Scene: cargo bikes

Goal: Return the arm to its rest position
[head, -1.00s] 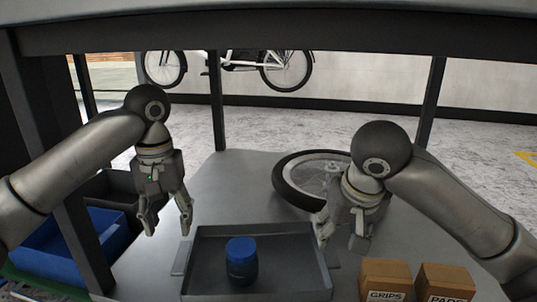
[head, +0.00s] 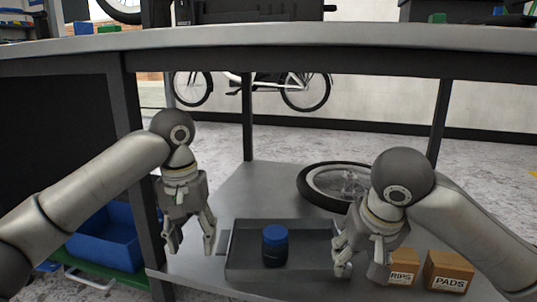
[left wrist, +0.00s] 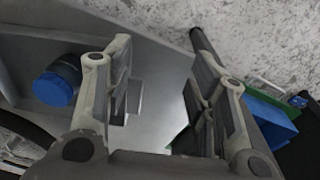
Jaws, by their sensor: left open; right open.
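My left gripper (head: 190,240) is open and empty. It hangs pointing down in front of the bench's left post, left of the grey tray. In the left wrist view its two fingers (left wrist: 165,95) stand apart with nothing between them. My right gripper (head: 358,262) is open, pointing down near the tray's right end, and hides part of that end. No object shows between its fingers. A dark jar with a blue lid (head: 275,246) stands upright in the grey tray (head: 240,268). The jar also shows in the left wrist view (left wrist: 58,83), left of the fingers.
The bench top (head: 300,40) runs above both arms, with a post (head: 147,190) close to my left arm. Two cardboard boxes, one marked PADS (head: 449,272), stand right of my right gripper. A wheel (head: 325,187) lies behind the tray. A blue bin (head: 105,238) is at left.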

